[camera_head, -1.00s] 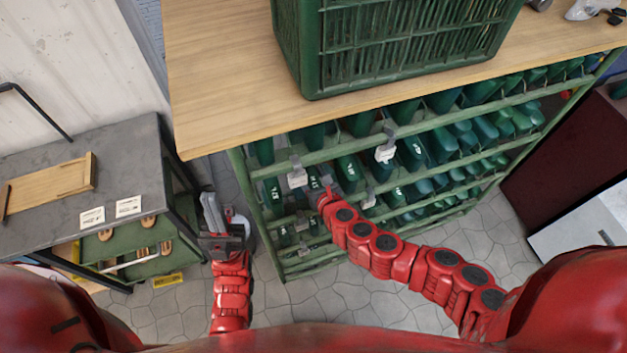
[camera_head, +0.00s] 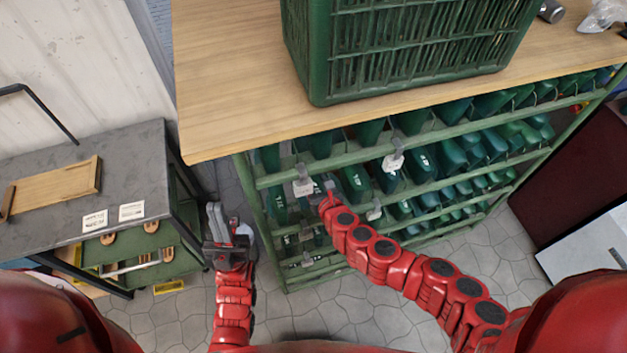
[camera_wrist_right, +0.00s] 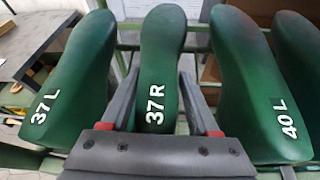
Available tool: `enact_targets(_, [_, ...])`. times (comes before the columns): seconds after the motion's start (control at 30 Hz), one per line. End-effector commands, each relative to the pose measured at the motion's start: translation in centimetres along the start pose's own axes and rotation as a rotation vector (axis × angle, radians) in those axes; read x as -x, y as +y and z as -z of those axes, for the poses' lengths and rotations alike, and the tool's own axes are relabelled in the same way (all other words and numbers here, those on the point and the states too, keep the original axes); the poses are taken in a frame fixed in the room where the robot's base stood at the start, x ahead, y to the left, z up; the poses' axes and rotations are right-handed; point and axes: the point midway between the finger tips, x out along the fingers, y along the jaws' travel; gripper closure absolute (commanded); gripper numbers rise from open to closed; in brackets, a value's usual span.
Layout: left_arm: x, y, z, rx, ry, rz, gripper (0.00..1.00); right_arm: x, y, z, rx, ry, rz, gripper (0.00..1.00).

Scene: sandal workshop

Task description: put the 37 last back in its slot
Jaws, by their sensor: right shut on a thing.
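In the right wrist view the green 37 R last (camera_wrist_right: 158,75) stands between the two fingers of my right gripper (camera_wrist_right: 158,95), which is shut on it. The 37 L last (camera_wrist_right: 68,85) is on its left and the 40 L last (camera_wrist_right: 262,85) on its right, both apart from the fingers. In the head view my right gripper (camera_head: 328,193) reaches into the left part of the green rack (camera_head: 440,133); its fingertips are hard to make out. My left gripper (camera_head: 218,225) is in the air between the rack and the grey cart, with nothing visible in it; its finger gap is unclear.
A green crate (camera_head: 400,60) stands on the wooden tabletop (camera_head: 230,90) above the rack. The grey cart (camera_head: 125,165) at left carries a wooden tray (camera_head: 60,185) and white cards. Other green lasts fill the rack rows. Stone floor shows below the rack.

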Motion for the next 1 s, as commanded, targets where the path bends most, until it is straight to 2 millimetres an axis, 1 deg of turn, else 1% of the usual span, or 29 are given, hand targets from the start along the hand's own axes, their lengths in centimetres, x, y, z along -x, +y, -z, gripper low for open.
enact_targets(0.67, [0.48,0.03,-0.08,0.0,0.0,0.0,1.0,-0.17,-0.02,0.36,0.002,-0.001,-0.001,1.0])
enact_targets(0.7, [0.44,0.02,-0.07,0.0,0.0,0.0,1.0,-0.16,-0.01,0.33,0.001,-0.001,-0.001,0.35])
enact_targets(0.87, [0.42,0.02,-0.06,0.0,0.0,0.0,1.0,-0.15,-0.03,0.34,0.001,-0.001,0.0,0.06])
enact_targets(0.9, [0.43,0.02,-0.07,0.0,0.0,0.0,1.0,-0.15,-0.04,0.34,0.001,-0.001,0.0,0.03])
enact_targets(1.0, [0.42,0.02,-0.07,0.0,0.0,0.0,1.0,-0.15,-0.04,0.35,0.001,0.0,0.0,0.03])
